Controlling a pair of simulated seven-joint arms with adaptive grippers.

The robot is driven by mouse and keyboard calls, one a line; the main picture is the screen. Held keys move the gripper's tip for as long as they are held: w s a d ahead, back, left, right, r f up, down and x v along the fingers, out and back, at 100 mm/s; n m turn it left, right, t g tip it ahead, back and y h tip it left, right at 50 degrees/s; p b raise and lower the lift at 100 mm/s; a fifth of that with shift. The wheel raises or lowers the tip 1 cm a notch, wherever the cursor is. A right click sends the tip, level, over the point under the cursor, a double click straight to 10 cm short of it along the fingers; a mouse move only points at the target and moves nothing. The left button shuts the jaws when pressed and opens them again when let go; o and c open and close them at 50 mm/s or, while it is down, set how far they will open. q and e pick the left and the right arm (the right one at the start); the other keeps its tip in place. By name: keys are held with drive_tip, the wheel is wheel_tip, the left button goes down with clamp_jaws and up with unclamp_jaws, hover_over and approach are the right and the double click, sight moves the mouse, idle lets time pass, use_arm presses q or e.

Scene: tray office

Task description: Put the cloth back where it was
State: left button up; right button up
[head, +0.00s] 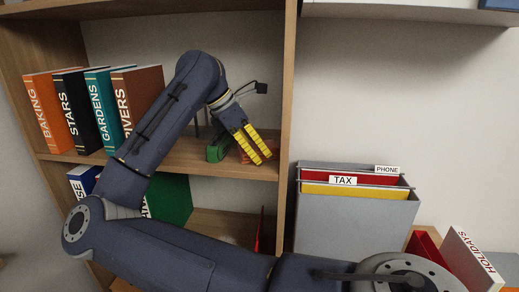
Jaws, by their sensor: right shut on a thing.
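My right gripper (257,151), with yellow fingers, points down at the right end of the upper shelf. It is shut on an orange-brown thing (272,146) that shows only in small part beside and behind the fingers. It looks like the cloth, but its shape is mostly hidden. Whether it touches the shelf board is not clear. My left gripper is out of view.
A green object (217,150) stands just left of the fingers. Books, including RIVERS (143,92), stand at the shelf's left. The upright panel (287,120) is close on the right. A grey file box (352,220) with TAX and PHONE tabs stands beyond it.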

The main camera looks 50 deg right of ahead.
drive_tip(key=shift+f, duration=0.2)
drive_tip(key=o, duration=1.2)
drive_tip(key=shift+r, duration=0.2)
drive_tip(key=shift+v, duration=3.8)
